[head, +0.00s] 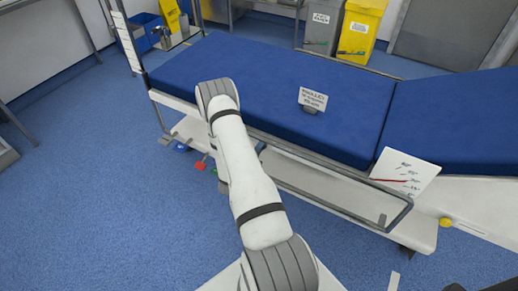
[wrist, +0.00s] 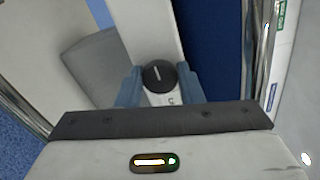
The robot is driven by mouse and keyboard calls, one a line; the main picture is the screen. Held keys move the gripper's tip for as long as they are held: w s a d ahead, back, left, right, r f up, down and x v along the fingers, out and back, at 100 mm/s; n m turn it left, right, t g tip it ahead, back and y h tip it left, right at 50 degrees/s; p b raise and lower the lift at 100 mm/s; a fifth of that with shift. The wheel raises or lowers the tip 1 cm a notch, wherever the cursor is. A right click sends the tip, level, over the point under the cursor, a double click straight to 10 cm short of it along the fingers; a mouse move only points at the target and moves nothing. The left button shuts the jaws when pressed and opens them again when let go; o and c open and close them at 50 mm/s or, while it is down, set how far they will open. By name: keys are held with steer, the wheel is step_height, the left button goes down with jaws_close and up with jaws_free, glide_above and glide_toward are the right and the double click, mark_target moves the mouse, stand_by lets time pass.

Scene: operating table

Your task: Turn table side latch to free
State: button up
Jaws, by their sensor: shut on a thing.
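The table side latch is a round dark knob (wrist: 158,76) with a white line on its face, in the middle of the wrist view. It sits on a white strip (wrist: 150,30) of the table's side. My gripper (wrist: 158,72) has its two blue fingers on either side of the knob, shut on it. The line points nearly straight up in that view, with a slight tilt. A small dark mark shows on the strip below the knob, partly cut off by my gripper. In the head view my arm hides the gripper and the latch. The operating table (head: 270,88) has blue pads.
A metal side rail (head: 330,205) runs along the table's near side. A printed sign (head: 312,98) stands on the pad, and a white card (head: 405,172) hangs at the side. Blue floor (head: 70,200) is clear at the left.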

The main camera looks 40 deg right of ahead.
steer(key=o, duration=1)
steer(key=shift+c, duration=0.2)
steer(key=p+v, duration=0.1)
steer(key=v, duration=0.6)
steer(key=shift+s+a, duration=0.2)
steer(key=shift+a, duration=0.1)
